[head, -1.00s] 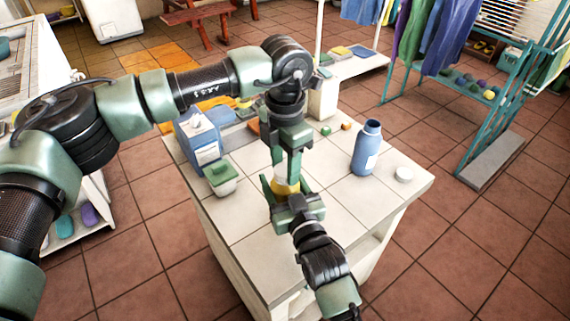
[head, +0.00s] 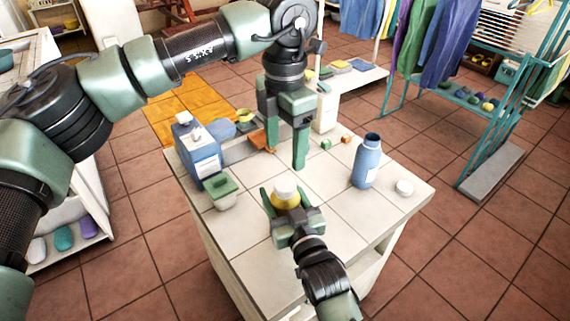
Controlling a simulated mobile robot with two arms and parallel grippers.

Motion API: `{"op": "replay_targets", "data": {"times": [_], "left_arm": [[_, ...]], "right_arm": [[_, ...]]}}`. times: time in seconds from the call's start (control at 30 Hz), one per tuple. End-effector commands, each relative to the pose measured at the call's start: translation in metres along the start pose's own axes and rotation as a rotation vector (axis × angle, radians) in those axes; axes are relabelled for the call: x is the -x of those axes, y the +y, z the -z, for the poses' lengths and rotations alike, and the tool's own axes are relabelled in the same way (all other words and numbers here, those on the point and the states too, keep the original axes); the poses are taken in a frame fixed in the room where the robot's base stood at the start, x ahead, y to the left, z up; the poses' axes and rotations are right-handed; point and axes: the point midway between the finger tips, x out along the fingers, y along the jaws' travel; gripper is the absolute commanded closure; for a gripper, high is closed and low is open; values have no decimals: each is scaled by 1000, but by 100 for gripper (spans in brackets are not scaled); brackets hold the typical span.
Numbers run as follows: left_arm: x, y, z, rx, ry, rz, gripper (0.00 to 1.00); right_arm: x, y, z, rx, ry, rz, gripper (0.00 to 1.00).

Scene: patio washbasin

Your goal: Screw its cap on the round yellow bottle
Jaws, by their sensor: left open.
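The round yellow bottle (head: 287,203) stands upright near the front of the tiled table top. A whitish cap (head: 285,188) sits on top of it; whether it is screwed down tight cannot be told. My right gripper (head: 284,198) comes from the front, with one finger on each side of the bottle's body, shut on it. My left gripper (head: 285,158) points down above and behind the bottle, its fingers open and empty, clear of the cap.
A tall blue bottle (head: 366,162) with an open neck stands at right, beside a loose white cap (head: 404,187). Small green and orange blocks lie behind. The table's front right is clear.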

Motion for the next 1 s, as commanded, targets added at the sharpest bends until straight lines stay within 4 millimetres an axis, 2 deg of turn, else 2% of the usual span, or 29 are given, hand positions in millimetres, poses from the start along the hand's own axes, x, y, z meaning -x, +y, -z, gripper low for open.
{"op": "replay_targets", "data": {"times": [0.1, 0.2, 0.53, 0.57, 0.6, 0.63, 1.0], "left_arm": [[17, 0, -1, 0, -1, 0, 33], [24, 0, 0, 0, 1, 0, 33], [27, 0, 0, 0, 1, 1, 33], [27, 0, 0, 0, 1, 1, 33], [27, 0, 0, 0, 1, 1, 33], [27, 0, 0, 0, 1, 1, 33], [26, 0, 0, 0, 1, 1, 33]], "right_arm": [[0, 0, 0, 1, 0, 0, 100], [0, 0, 0, 1, 0, 0, 100], [0, 0, 0, 1, 0, 0, 100], [0, 0, 0, 1, 0, 0, 32], [0, 0, 0, 1, 0, 0, 21], [0, 0, 0, 1, 0, 0, 15], [4, 0, -1, 0, -1, 0, 15]]}}
